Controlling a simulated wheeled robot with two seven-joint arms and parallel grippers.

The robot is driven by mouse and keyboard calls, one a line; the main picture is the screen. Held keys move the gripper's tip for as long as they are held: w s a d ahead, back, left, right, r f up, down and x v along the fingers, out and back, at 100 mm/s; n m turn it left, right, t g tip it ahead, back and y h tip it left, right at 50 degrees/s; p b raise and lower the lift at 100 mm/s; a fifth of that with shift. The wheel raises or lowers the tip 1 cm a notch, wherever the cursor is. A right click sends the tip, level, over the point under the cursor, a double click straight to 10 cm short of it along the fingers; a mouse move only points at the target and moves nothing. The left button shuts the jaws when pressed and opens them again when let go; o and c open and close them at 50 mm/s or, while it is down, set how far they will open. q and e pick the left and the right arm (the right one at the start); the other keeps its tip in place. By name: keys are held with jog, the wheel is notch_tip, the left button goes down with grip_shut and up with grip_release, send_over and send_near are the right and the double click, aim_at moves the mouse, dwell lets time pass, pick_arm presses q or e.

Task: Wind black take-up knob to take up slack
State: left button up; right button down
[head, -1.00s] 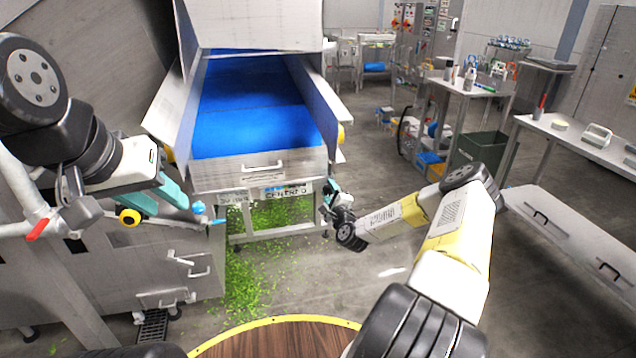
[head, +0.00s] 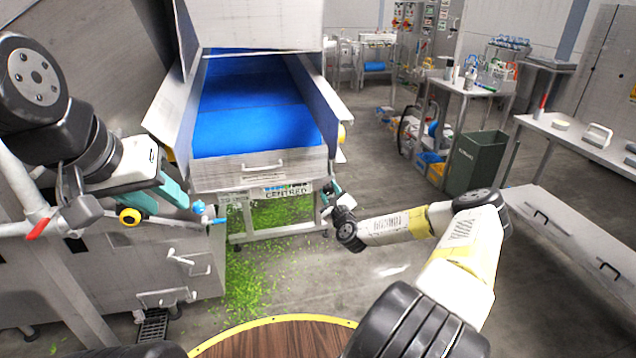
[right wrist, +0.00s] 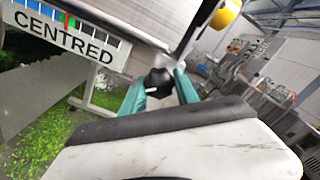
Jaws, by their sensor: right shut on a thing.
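The black take-up knob (right wrist: 158,82) shows in the right wrist view below the conveyor's corner, with a small white mark on it. My right gripper (right wrist: 161,90) has its teal fingers on either side of the knob and is shut on it. In the head view the right gripper (head: 331,190) is at the conveyor's lower right corner, where the knob is hard to make out. The blue belt (head: 255,130) lies in the metal conveyor. My left gripper (head: 168,203) has its teal fingers apart, at the left of the conveyor.
A "CENTRED" label (right wrist: 62,38) sits under a scale with green and red marks. Green scraps (head: 255,265) litter the floor. A dark green bin (head: 476,162) and tables stand at the right.

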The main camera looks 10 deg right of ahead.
jog(key=shift+f, duration=0.1)
jog(key=c, duration=0.9)
grip_release()
jog(key=shift+s+d, duration=0.15)
jog(key=shift+s, duration=3.8)
jog(key=shift+c, duration=0.3)
